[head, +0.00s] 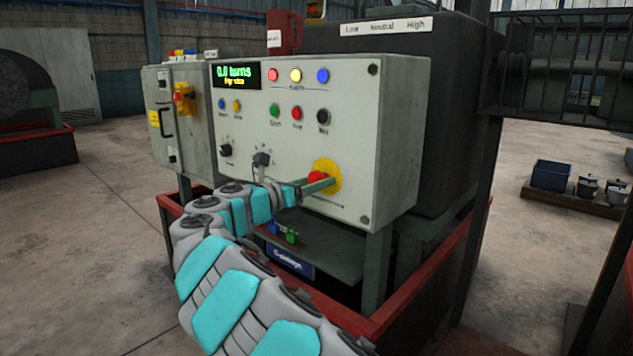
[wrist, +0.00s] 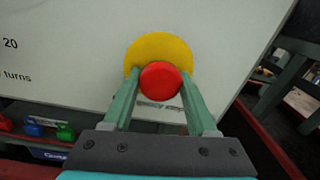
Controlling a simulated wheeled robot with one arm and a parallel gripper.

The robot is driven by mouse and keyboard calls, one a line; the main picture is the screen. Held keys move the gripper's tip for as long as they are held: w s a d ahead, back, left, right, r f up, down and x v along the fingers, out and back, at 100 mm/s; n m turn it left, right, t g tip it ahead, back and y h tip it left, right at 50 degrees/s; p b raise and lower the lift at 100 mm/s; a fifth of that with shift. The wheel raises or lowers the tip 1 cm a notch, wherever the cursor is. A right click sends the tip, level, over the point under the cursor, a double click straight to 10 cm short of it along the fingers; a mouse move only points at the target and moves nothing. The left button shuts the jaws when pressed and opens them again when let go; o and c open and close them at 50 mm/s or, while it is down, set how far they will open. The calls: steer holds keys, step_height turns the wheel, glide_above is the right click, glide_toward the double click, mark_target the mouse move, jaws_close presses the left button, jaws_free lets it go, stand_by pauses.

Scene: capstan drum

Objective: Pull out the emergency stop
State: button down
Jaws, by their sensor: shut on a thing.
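The emergency stop is a red mushroom button (head: 316,177) on a yellow round plate (head: 328,172), at the lower right of the grey control panel (head: 345,110). In the wrist view the red button (wrist: 160,80) sits in front of the yellow plate (wrist: 150,48). My gripper (head: 318,184) reaches it from the left in the head view. In the wrist view its two green fingers (wrist: 160,90) stand on either side of the red button, shut on it. The fingertips partly hide the button in the head view.
Coloured lamps, push buttons and a dark selector knob (head: 262,158) sit on the panel near my arm. The display (head: 234,75) reads 0.0 turns. A red frame (head: 400,300) runs around the machine's base. Padlocks (head: 291,236) lie on a shelf below the panel.

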steer(key=shift+s+a+r+p, duration=0.3)
steer(key=shift+p, duration=0.55)
steer(key=shift+s+f+p, duration=0.1)
steer(key=shift+p, duration=0.25)
steer(key=shift+f, duration=0.25)
steer(key=shift+c, duration=0.9)
jaws_free()
steer(key=shift+s+a, duration=0.1)
steer(key=shift+a, duration=0.05)
steer(key=v, duration=0.8)
